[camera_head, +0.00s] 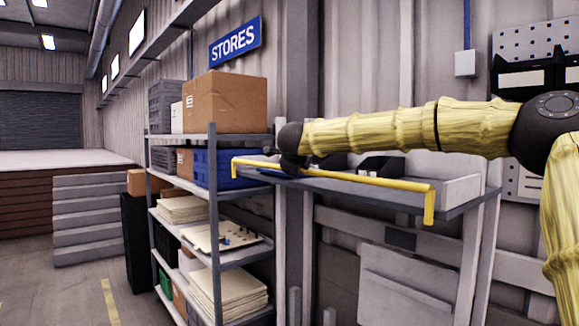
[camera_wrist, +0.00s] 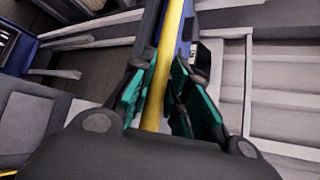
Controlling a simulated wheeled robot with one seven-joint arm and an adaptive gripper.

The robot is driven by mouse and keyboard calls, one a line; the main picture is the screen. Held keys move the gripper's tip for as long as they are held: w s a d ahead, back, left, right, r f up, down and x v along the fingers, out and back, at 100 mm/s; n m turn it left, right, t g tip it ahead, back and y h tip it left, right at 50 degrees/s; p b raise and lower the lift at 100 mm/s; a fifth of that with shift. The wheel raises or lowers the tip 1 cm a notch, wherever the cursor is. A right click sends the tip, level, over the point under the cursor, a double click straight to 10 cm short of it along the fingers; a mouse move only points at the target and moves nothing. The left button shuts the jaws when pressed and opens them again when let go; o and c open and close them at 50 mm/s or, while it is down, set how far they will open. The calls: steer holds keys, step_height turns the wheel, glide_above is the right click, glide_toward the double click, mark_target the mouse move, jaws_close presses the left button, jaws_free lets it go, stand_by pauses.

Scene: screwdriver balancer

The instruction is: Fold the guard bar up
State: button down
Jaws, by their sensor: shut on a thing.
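The guard bar (camera_head: 355,180) is a long yellow rail with bent ends, in front of a grey shelf-like bench. It runs roughly level from the blue bin side on the left to the bench's right end, where its end bends down. My gripper (camera_head: 292,166) is at the left part of the bar, at the end of my yellow-sleeved arm. In the wrist view the bar (camera_wrist: 161,75) passes between the green-padded fingers of my gripper (camera_wrist: 158,92), which are shut on it. The head view shows the fingers only as a dark, small shape.
The grey bench (camera_head: 455,192) behind the bar holds dark items (camera_head: 380,166). A shelf rack (camera_head: 213,190) at the left carries a cardboard box (camera_head: 224,101), a blue bin (camera_head: 222,168) and stacked sheets. A corrugated wall stands behind. The floor at lower left is open.

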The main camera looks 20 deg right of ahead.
steer(key=shift+d+f, duration=0.45)
steer(key=shift+f, duration=0.2)
steer(key=c, duration=1.6)
jaws_free()
steer(key=shift+w+d, duration=0.1)
steer(key=shift+o, duration=1.2)
steer(key=shift+w+d+f, duration=0.2)
steer(key=shift+w+d, duration=0.1)
steer(key=shift+d, duration=0.15)
steer(key=shift+a+r, duration=0.4)
steer(key=shift+a, duration=0.2)
steer(key=shift+s+r, duration=0.15)
steer(key=shift+s, duration=0.1)
steer(key=v, duration=1.1)
steer(key=shift+s+a, duration=0.15)
steer(key=shift+s, duration=0.05)
steer(key=shift+r, duration=0.1)
